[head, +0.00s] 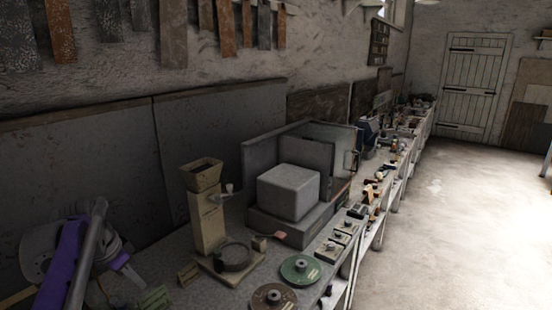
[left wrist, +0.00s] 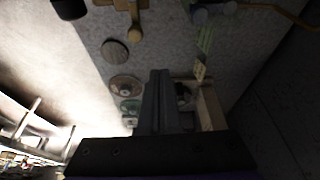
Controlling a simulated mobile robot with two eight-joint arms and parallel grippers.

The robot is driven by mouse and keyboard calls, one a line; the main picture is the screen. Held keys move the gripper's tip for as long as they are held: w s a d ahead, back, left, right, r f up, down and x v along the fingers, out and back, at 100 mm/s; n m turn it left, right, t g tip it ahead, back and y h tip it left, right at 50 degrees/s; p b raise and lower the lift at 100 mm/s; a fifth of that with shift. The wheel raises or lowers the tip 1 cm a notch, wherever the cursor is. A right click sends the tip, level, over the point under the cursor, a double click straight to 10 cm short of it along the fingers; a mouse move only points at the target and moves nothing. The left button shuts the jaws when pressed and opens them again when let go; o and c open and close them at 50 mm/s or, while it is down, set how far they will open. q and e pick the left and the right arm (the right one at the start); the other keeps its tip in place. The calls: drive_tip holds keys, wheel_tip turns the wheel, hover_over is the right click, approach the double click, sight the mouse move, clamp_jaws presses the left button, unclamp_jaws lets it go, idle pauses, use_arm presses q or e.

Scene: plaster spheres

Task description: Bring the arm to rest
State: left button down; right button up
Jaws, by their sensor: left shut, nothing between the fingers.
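My left arm, white and purple, comes in at the lower left of the head view over the near end of the long bench (head: 215,290). My left gripper (head: 132,275) is small and dim there, pointing down and right beside the bench-top things. In the left wrist view the dark fingers of my left gripper (left wrist: 159,76) are together, with nothing between them, above the speckled bench top. My right gripper is in neither view.
A beige hopper machine (head: 208,215) stands near my left arm. Beyond it is a grey block (head: 288,190). A green disc (head: 300,269) and a brown disc (head: 273,297) lie at the bench's front edge. The floor (head: 470,230) on the right is clear.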

use_arm(q)
drive_tip(key=s+d+f+n+t, duration=0.1)
drive_tip(key=s+d+f+n, duration=0.2)
drive_tip(key=s+d+f, duration=0.5)
drive_tip(key=s+d+f+n+t+y, duration=0.1)
drive_tip(key=s+d+f+n, duration=0.1)
drive_tip(key=s+d+f, duration=0.6)
drive_tip(key=s+d, duration=0.1)
drive_tip(key=s, duration=0.3)
drive_tip(key=shift+s+d+f+n+t+y, duration=0.15)
drive_tip(key=shift+s+f+n+t+y, duration=0.15)
drive_tip(key=shift+n, duration=0.1)
